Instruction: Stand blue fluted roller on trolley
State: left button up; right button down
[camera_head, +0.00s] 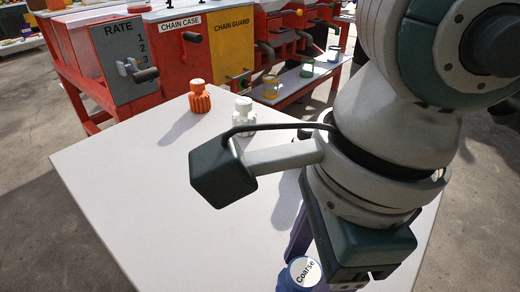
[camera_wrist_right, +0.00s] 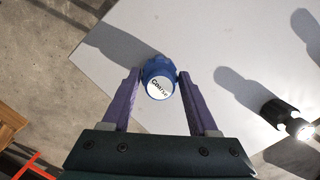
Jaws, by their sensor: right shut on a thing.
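The blue fluted roller (camera_head: 299,276) shows at the bottom edge of the head view, with a white cap reading "Coarse"; its lower part is cut off. In the right wrist view the roller (camera_wrist_right: 159,78) is between the purple fingers of my right gripper (camera_wrist_right: 160,76), cap facing the camera. The right gripper (camera_head: 303,240) is shut on it. The roller is over the white trolley top (camera_head: 130,190), near its front edge; I cannot tell whether it touches the surface. My left gripper is not in view.
An orange fluted roller (camera_head: 199,97) and a white one (camera_head: 243,115) stand at the trolley's far end. The trolley's left half is clear. A red machine (camera_head: 125,65) with levers stands behind it. The wrist view shows a dark stubby object (camera_wrist_right: 278,112) at right.

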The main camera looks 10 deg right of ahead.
jog(key=shift+f, duration=0.15)
jog(key=shift+c, duration=0.8)
grip_release()
jog(key=shift+r, duration=0.5)
notch_tip(320, 180, up, 11)
jog(key=d+p, duration=0.1)
jog(key=p, duration=0.2)
jog(key=shift+d+r, duration=0.15)
jog(key=shift+d, duration=0.25)
jog(key=shift+s, duration=0.1)
